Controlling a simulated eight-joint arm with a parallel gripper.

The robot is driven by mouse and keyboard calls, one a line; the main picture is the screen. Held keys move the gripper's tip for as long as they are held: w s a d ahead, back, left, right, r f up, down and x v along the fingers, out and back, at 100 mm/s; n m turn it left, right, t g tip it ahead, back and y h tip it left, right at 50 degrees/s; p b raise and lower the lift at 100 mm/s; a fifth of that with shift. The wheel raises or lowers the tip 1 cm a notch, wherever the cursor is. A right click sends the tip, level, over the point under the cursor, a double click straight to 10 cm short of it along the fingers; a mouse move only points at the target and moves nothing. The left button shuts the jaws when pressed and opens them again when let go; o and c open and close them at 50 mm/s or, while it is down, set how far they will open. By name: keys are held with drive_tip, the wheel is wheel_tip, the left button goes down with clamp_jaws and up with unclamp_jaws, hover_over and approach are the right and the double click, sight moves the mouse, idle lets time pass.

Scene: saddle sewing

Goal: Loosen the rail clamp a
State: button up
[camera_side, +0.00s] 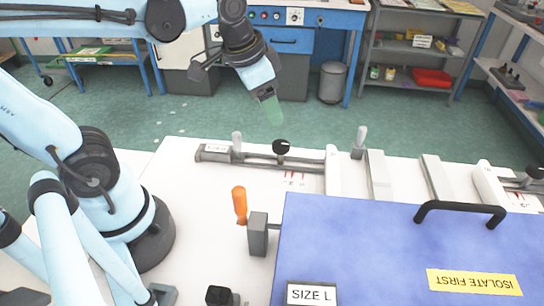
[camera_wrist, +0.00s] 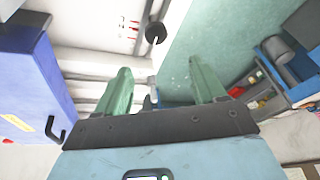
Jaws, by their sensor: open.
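A grey rail (camera_side: 300,165) lies along the far edge of the white table (camera_side: 185,195). A black round knob (camera_side: 281,147) stands on it, with a pale upright lever (camera_side: 237,141) to its left and another pale lever (camera_side: 361,138) to its right. I cannot read which of these is marked clamp a. My gripper (camera_side: 271,108) has green fingers pointing down and is above and beyond the knob, apart from it. In the wrist view the fingers (camera_wrist: 162,85) are spread with nothing held between them. A black knob (camera_wrist: 155,33) shows beyond them.
A blue box (camera_side: 380,245) with a black handle (camera_side: 460,208) and labels "SIZE L" and "ISOLATE FIRST" fills the front right. An orange-handled clamp (camera_side: 240,205) stands at its left. More rail parts (camera_side: 437,178) lie to the right. Bare table lies left of the orange handle.

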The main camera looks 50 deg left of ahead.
sight(280, 144)
drive_tip(key=shift+w+d+f+m+g, duration=0.1)
drive_tip(key=shift+w+f+m+g, duration=0.55)
drive_tip(key=shift+f, duration=1.25)
drive_tip(key=shift+w+a+f+m+g, duration=0.1)
drive_tip(key=shift+w+f+m+g, duration=0.55)
drive_tip(key=shift+f, duration=1.25)
drive_tip(key=shift+w+d+f+m+g, duration=0.1)
drive_tip(key=shift+w+f+m+g, duration=0.5)
drive_tip(key=shift+f, duration=1.3)
drive_tip(key=shift+s, duration=0.1)
drive_tip(key=c, duration=1.1)
drive_tip(key=shift+o, duration=0.2)
